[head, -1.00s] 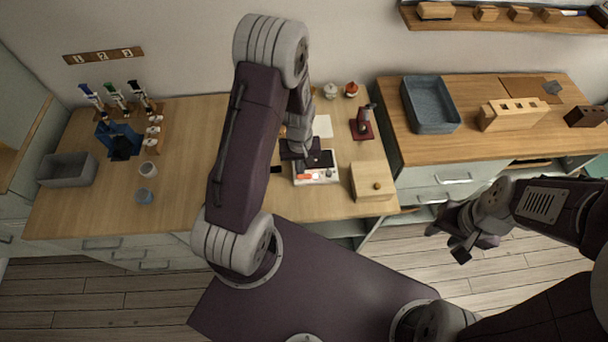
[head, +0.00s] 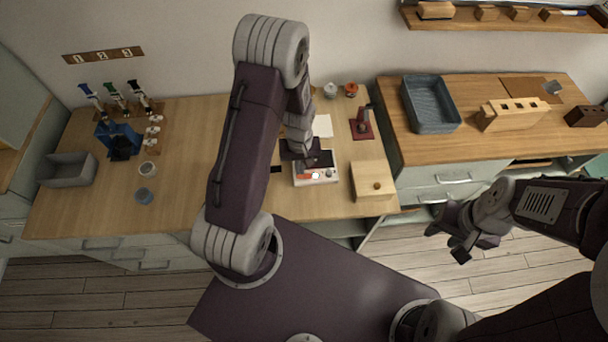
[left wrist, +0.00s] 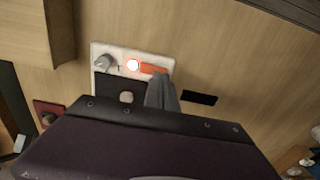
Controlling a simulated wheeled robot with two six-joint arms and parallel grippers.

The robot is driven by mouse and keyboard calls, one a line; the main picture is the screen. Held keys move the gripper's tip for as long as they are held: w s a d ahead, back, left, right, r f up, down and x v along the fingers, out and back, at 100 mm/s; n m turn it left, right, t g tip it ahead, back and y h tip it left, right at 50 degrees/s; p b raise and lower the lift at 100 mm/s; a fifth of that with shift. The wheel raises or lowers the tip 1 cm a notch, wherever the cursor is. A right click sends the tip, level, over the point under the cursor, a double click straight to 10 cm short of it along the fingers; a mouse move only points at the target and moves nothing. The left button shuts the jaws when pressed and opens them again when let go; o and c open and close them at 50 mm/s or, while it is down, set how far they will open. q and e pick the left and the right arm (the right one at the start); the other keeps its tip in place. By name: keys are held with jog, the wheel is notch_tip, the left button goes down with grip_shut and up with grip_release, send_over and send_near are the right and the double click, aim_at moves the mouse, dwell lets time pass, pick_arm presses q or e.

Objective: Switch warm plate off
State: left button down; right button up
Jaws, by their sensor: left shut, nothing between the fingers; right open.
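The warm plate (head: 330,181) is a white box with a dark top on the wooden counter, in the middle of the head view. In the left wrist view its white front panel (left wrist: 104,48) carries a grey knob (left wrist: 104,62), a glowing white round light (left wrist: 133,65) and an orange strip (left wrist: 152,69). My left gripper (left wrist: 162,80) is shut and empty, its tips at the orange strip; I cannot tell whether they touch. In the head view it is over the plate (head: 308,163), partly hidden by my arm. My right gripper (head: 447,243) is open and empty, over the floor.
A wooden box (head: 368,184) with a knob stands right of the plate. A small black rectangle (head: 276,169) lies to its left. A dark red stand (head: 361,127) is behind.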

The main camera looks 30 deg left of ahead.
pick_arm(q)
jog(key=shift+f+b, duration=0.9)
jog(key=shift+f, duration=0.35)
dwell(0.3)
notch_tip(320, 180, up, 7)
jog(key=p, duration=0.6)
jog(key=shift+w+d, duration=0.1)
dwell(0.4)
notch_tip(320, 180, up, 9)
jog(key=w+d+m+t, duration=0.1)
jog(key=w+d+t, duration=0.1)
jog(key=d, duration=0.1)
jog(key=s+d+r+m, duration=0.1)
jog(key=s+m, duration=0.1)
jog(key=s, duration=0.3)
jog(key=s+r+m+b, duration=0.1)
jog(key=s+m, duration=0.2)
jog(key=s, duration=0.2)
jog(key=shift+s+d+r+g, duration=0.3)
jog(key=shift+d+r+g, duration=0.05)
jog(key=shift+r+g, duration=0.05)
